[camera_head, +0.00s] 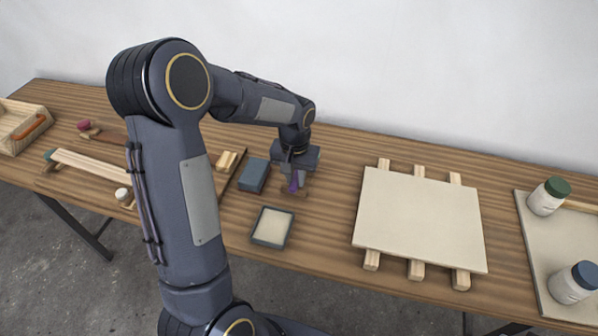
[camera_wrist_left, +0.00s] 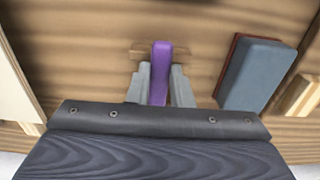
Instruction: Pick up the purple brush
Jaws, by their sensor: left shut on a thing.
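The purple brush (camera_head: 294,181) is at the middle of the wooden table in the head view, partly hidden by my gripper. In the left wrist view its purple handle (camera_wrist_left: 161,72) stands between my two grey fingers. My left gripper (camera_head: 296,176) points down and is shut on the handle. A small brown wooden piece (camera_wrist_left: 143,52) shows behind the handle in the left wrist view, close to the table surface. I cannot tell whether the brush touches the table. My right gripper is in neither view.
A blue-grey block (camera_head: 254,175) lies just left of the gripper; it also shows in the wrist view (camera_wrist_left: 254,75). A shallow tray (camera_head: 272,228) is in front. A pale board (camera_head: 420,222) on wooden strips lies right. Jars (camera_head: 548,196) stand far right.

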